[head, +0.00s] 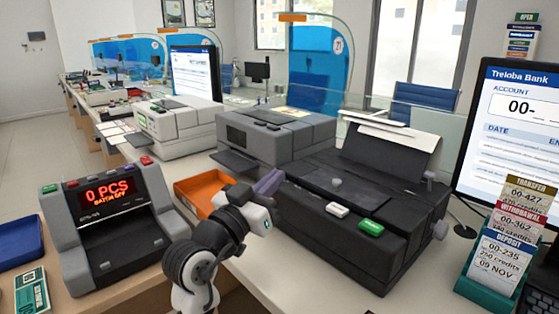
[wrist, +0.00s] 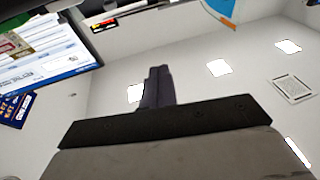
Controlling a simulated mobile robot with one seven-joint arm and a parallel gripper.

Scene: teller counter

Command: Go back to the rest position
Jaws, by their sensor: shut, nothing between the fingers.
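My gripper (head: 268,182) is raised above the counter in the head view, in front of the black printer (head: 340,240). Its dark fingers point up and to the right. In the wrist view the fingers (wrist: 157,88) are together and hold nothing, with the ceiling behind them. My gripper's body hides part of an orange tray (head: 196,193) and the printer's left edge.
A bill counter (head: 105,225) reading "0 PCS" stands at the left, near a blue tray (head: 20,240) and a banknote bundle (head: 32,290). A slip holder (head: 490,290) and a monitor (head: 510,130) are at the right. Grey machines (head: 275,130) stand behind.

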